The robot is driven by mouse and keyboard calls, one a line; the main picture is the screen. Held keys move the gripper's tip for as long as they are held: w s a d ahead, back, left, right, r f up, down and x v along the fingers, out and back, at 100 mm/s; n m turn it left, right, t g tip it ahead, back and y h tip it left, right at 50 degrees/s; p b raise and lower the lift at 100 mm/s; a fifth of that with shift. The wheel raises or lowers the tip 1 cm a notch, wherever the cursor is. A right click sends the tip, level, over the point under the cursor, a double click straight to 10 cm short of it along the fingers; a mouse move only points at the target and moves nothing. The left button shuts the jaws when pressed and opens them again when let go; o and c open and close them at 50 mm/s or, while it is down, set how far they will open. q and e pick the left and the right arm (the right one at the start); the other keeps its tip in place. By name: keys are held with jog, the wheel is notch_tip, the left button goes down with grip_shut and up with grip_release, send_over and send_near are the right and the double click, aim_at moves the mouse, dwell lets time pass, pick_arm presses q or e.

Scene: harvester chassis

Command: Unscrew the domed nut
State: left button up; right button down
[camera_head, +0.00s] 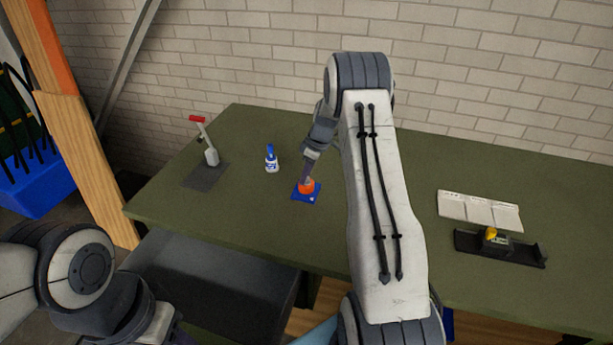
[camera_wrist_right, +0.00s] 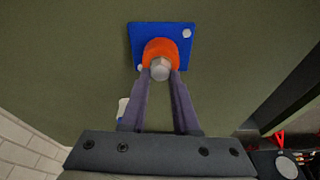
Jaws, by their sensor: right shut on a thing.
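The domed nut (camera_wrist_right: 160,70) is a grey, rounded piece at the middle of an orange round part (camera_wrist_right: 161,49). The orange part stands on a blue square plate (camera_wrist_right: 184,48) with pale round spots at its corners. In the head view the blue plate (camera_head: 313,196) lies on the green table, with the orange part (camera_head: 306,187) on it. My right gripper (camera_wrist_right: 160,78) points down at it, and its two fingers are shut on the domed nut from either side. In the head view the right gripper (camera_head: 306,180) largely hides the nut.
On the green table (camera_head: 400,165), a blue-and-white bottle (camera_head: 271,162) stands left of the plate. Farther left is a red-handled lever device (camera_head: 208,150) on a grey plate. At right are white panels (camera_head: 480,211) and a black holder (camera_head: 500,249) with a yellow item.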

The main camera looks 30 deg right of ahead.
jog(key=shift+f+n+y+b, duration=0.1)
jog(key=shift+n+y+b, duration=0.2)
jog(key=shift+n+b, duration=0.5)
jog(key=shift+n+g, duration=0.3)
jog(key=shift+n, duration=0.8)
jog(key=shift+n+b, duration=0.3)
jog(key=shift+n, duration=0.4)
jog(key=n+g, duration=0.1)
jog(key=n, duration=0.2)
jog(key=shift+n+y, duration=0.4)
